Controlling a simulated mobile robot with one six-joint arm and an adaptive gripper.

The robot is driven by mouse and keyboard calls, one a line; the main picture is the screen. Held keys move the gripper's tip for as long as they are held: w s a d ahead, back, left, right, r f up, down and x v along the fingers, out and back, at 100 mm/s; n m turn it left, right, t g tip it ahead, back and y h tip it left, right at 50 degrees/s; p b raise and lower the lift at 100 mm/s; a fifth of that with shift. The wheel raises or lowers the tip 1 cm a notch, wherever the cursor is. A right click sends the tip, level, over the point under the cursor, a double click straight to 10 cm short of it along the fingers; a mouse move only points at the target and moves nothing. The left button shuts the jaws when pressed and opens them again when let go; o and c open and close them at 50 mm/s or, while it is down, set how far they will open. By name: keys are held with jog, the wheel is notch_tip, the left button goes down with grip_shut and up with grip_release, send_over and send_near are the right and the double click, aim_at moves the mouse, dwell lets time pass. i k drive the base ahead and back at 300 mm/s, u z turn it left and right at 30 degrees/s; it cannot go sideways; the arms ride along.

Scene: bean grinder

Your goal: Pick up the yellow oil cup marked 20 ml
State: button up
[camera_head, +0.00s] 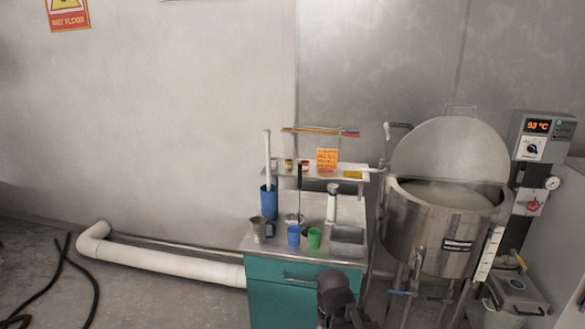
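No cup with a readable 20 ml mark shows. A small yellowish container (288,165) stands at the left of the raised shelf above the teal cabinet, and a flat yellow item (353,174) lies at the shelf's right end. Both are too small to identify. On the counter, a blue cup (294,235) and a green cup (314,238) stand upright side by side. The dark end of my arm, with my gripper (345,316), shows at the bottom edge, in front of the cabinet and apart from the cups. Its fingers cannot be made out.
A metal jug (261,229), a tall blue container (269,202) and a grey tray (348,241) stand on the counter. An orange note (327,158) is on the shelf. A large steel kettle (440,227) stands right. A white pipe (170,262) runs along the left wall.

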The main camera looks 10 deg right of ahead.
aim_at(288, 163)
jog(key=u, duration=0.05)
jog(key=i, duration=1)
